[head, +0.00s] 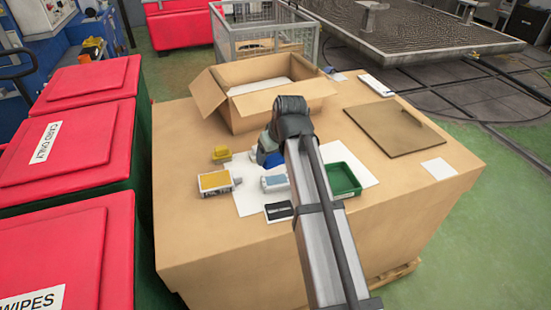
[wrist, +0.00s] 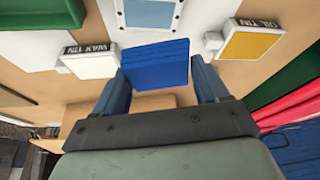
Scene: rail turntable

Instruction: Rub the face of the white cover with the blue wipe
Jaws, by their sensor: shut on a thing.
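My gripper (wrist: 160,84) is shut on a blue wipe (wrist: 156,60), a folded deep-blue pad held between the two fingers. In the head view my gripper (head: 265,152) is over the table by the carton, partly hidden by my arm, and a bit of the blue wipe (head: 274,160) shows. A flat white sheet (head: 247,204) lies under several items. I cannot tell whether the wipe touches anything below.
An open carton (head: 236,118) stands behind. A brown board (head: 395,125) lies at right. Red-lidded bins (head: 65,145) stand left. The front tabletop is clear.

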